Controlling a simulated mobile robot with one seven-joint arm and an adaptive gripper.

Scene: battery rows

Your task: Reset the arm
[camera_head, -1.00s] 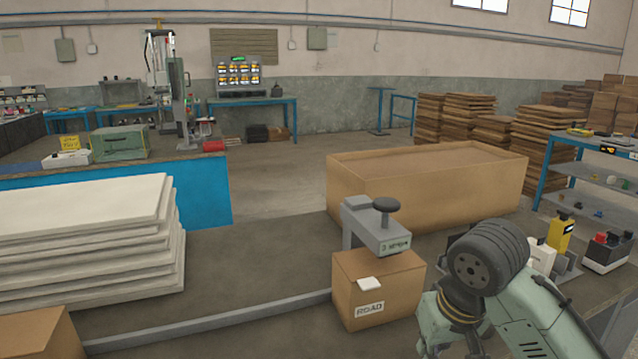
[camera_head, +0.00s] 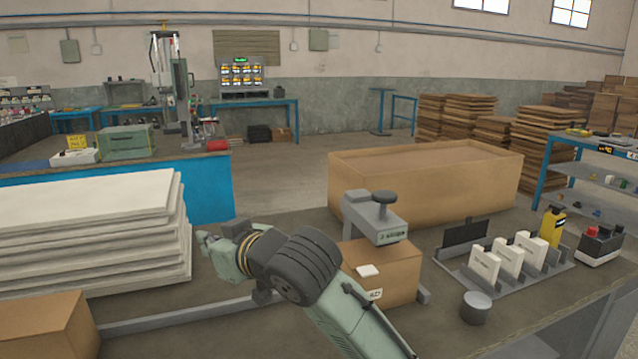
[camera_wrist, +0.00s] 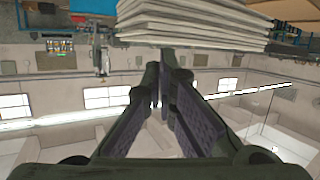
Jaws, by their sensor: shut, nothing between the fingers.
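My gripper (camera_wrist: 165,75) shows in the wrist view as two dark fingers with purple inner pads, drawn together at the tips with nothing held. In the head view my green arm reaches in from the bottom right, with its end pointing left between the stack of white sheets and the small cardboard box (camera_head: 400,272). The fingers are not clearly visible there. My arm covers part of this box's front. A grey device with a dark knob (camera_head: 375,219) stands over the box.
The white sheet stack (camera_head: 85,240) is close left of my arm, and also at the top of the wrist view (camera_wrist: 195,22). A rack with white blocks (camera_head: 497,260), a yellow bottle (camera_head: 551,226) and a grey cylinder (camera_head: 475,308) stand right. A large carton (camera_head: 425,190) is behind.

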